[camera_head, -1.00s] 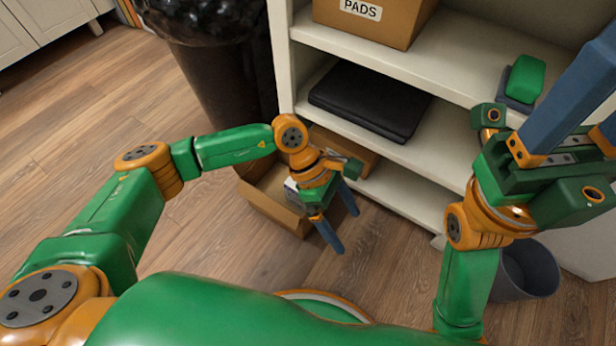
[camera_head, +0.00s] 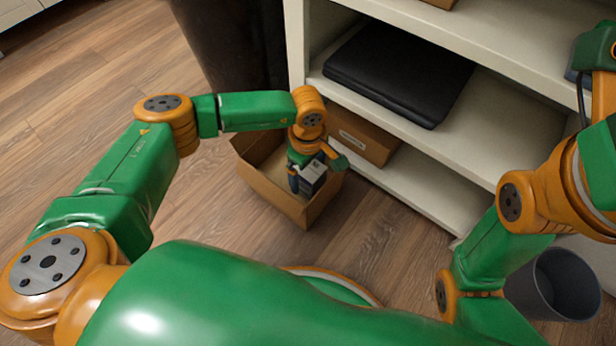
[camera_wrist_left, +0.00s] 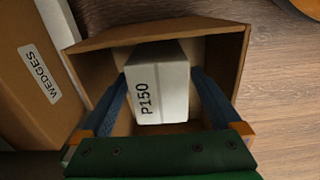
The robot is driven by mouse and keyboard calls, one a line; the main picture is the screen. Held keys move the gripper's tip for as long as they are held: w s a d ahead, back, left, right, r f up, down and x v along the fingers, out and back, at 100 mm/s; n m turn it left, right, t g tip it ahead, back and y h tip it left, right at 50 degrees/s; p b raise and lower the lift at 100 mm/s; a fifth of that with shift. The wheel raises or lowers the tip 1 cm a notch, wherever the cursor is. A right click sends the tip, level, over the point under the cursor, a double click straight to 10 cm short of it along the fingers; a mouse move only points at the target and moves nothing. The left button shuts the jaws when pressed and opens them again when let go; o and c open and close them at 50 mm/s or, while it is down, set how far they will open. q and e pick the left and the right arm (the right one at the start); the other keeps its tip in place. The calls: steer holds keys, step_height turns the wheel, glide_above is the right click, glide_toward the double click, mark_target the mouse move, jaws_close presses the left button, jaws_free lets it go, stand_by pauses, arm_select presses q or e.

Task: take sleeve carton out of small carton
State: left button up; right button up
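The small carton (camera_head: 268,193) is an open brown box on the floor. The sleeve carton (camera_wrist_left: 160,92), a white box marked P150, stands inside it; its top also shows in the head view (camera_head: 313,177). My left gripper (camera_wrist_left: 160,78) reaches down into the small carton. Its two blue fingers are spread, one on each side of the sleeve carton, with narrow gaps beside it. In the head view the left gripper (camera_head: 303,172) partly hides the sleeve carton. Only part of my right arm's end shows at the right edge; its fingers are out of frame.
A brown box labelled WEDGES (camera_wrist_left: 38,85) stands close beside the small carton, on the bottom shelf. The white shelf unit (camera_head: 455,150) holds a black flat item (camera_head: 400,72) above it. A dark bin stands behind, and a grey bin (camera_head: 556,285) at right. The floor in front is clear.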

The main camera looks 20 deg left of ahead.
arm_select(q)
steer(key=c, duration=1.4)
